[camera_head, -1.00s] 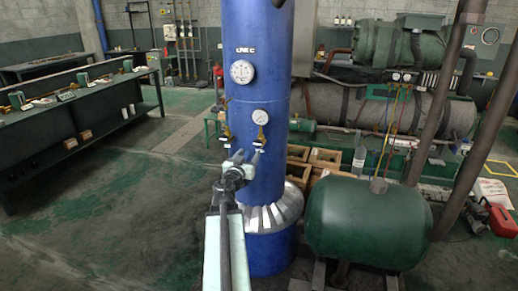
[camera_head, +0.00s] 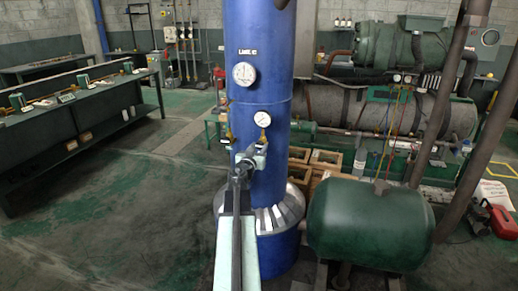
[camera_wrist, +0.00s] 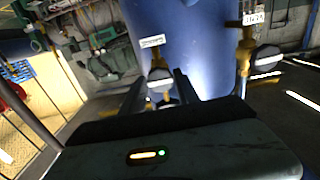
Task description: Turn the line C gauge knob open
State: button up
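The blue column (camera_head: 270,85) carries a "LINE C" label (camera_head: 245,52). An upper dial gauge (camera_head: 244,73) and a lower dial gauge (camera_head: 263,119) sit on it. Brass fittings are below the gauges, one at the left (camera_head: 229,134) and one at the right (camera_head: 263,137). My gripper (camera_head: 250,155) is in front of the column, partly covering the area below. In the wrist view my gripper (camera_wrist: 160,90) is open, with a pale, dark-edged knob (camera_wrist: 160,77) on a brass stem between its fingers. Contact cannot be told. A second knob (camera_wrist: 267,57) is to the right, outside the fingers.
A dark green tank (camera_head: 368,225) stands right of the column. A silver collar (camera_head: 275,213) rings the column low down. Wooden crates (camera_head: 305,163) are behind. A long bench (camera_head: 80,115) is at the left, with open floor (camera_head: 130,210) before it.

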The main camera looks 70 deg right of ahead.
grip_shut()
jog(key=n, duration=0.3)
jog(key=shift+n, duration=0.4)
jog(key=shift+a+n, duration=0.1)
jog(key=shift+n, duration=0.2)
jog(key=n, duration=0.2)
jog(key=shift+n, duration=1.3)
